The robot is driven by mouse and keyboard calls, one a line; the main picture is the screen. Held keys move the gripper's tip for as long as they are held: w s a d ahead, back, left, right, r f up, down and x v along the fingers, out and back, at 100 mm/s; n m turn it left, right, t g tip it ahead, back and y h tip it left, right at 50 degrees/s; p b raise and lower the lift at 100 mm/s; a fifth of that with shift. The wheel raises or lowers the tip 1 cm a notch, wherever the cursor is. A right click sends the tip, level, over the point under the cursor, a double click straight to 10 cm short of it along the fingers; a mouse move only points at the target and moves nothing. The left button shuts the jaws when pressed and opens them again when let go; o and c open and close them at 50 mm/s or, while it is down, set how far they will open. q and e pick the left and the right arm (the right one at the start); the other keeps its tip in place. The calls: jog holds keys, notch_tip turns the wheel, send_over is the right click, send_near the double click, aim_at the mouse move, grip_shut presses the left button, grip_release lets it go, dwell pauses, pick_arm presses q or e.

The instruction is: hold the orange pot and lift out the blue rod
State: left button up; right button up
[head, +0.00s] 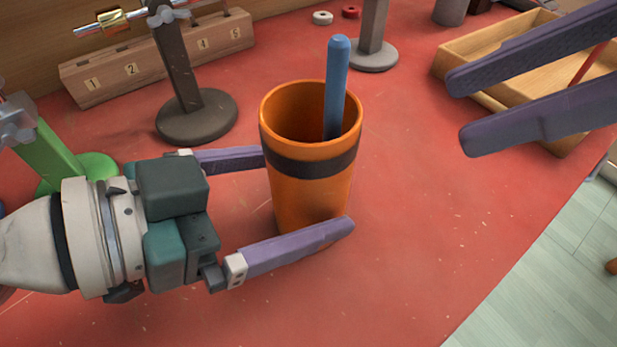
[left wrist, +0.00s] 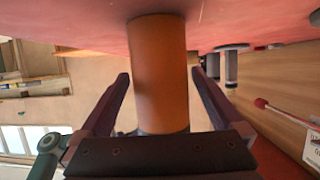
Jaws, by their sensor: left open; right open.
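The orange pot (head: 305,195) stands upright on the red table, with a dark band below its rim. The blue rod (head: 336,90) stands in the pot, leaning near its right inner side; its lower end is hidden inside. My left gripper (head: 308,190) is open, with one finger on the far side of the pot and one on the near side. In the left wrist view the pot (left wrist: 158,75) shows between the two spread fingers (left wrist: 160,85), with gaps on both sides. My right gripper (head: 455,110) is open and empty, to the right of the rod; only its fingers show.
A wooden tray (head: 462,66) lies at the right, behind my right fingers. A dark round-based stand (head: 197,117), a grey-based stand (head: 372,55) and a numbered wooden block (head: 150,62) are behind the pot. A green stand (head: 60,160) is at left. The red table (head: 400,240) is clear in front.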

pick_arm(q)
jog(key=shift+x, duration=0.95)
jog(key=shift+c, duration=0.2)
jog(key=c, duration=1.4)
jog(key=shift+o, duration=0.2)
